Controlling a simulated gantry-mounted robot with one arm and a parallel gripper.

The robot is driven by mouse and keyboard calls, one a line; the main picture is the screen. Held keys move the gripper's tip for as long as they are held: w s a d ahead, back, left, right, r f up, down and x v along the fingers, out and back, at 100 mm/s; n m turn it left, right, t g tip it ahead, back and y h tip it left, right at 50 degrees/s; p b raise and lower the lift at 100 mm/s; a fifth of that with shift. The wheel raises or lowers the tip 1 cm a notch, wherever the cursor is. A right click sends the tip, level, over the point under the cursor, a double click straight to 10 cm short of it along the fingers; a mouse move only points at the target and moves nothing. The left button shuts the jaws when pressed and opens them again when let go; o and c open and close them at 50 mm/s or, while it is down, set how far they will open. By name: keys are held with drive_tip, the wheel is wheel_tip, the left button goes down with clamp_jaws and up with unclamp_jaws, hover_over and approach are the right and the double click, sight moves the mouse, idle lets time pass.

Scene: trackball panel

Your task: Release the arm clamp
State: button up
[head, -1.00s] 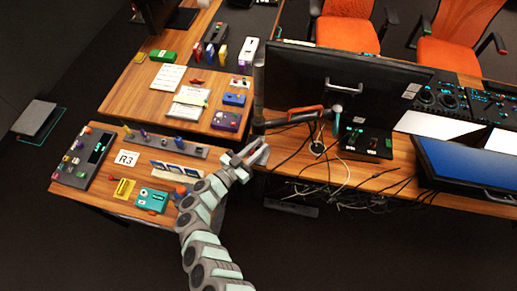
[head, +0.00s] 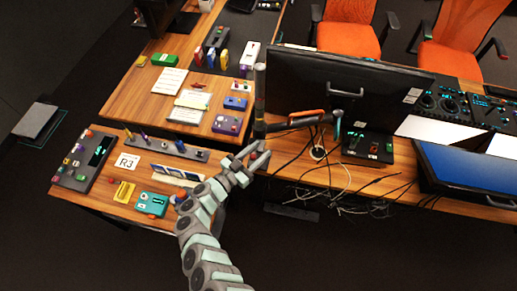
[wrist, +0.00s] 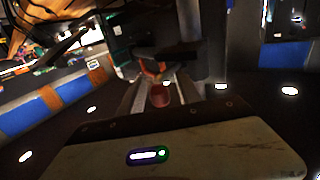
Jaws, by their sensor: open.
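The monitor arm (head: 285,125) runs sideways from a dark upright post (head: 259,95) below the black monitor. An orange part (head: 306,113) lies along it, and a grey knob-like piece (head: 337,117) stands at its right end. I cannot tell which of these is the clamp. My gripper (head: 260,152) is open, just below and near the left end of the monitor arm, apparently not touching it. In the wrist view my gripper (wrist: 163,78) shows grey fingers, with a small reddish cylinder (wrist: 158,96) in line between them. Whether it lies inside the jaws is unclear.
The black monitor (head: 340,88) stands above the arm. Loose cables (head: 340,180) hang over the desk edge below it. A side table (head: 110,185) with control panels is at left. A blue-screen monitor (head: 468,170) is at right. Dark floor is open in front.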

wheel_tip(320, 180, up, 20)
drive_tip(key=p, duration=0.2)
idle(0.5)
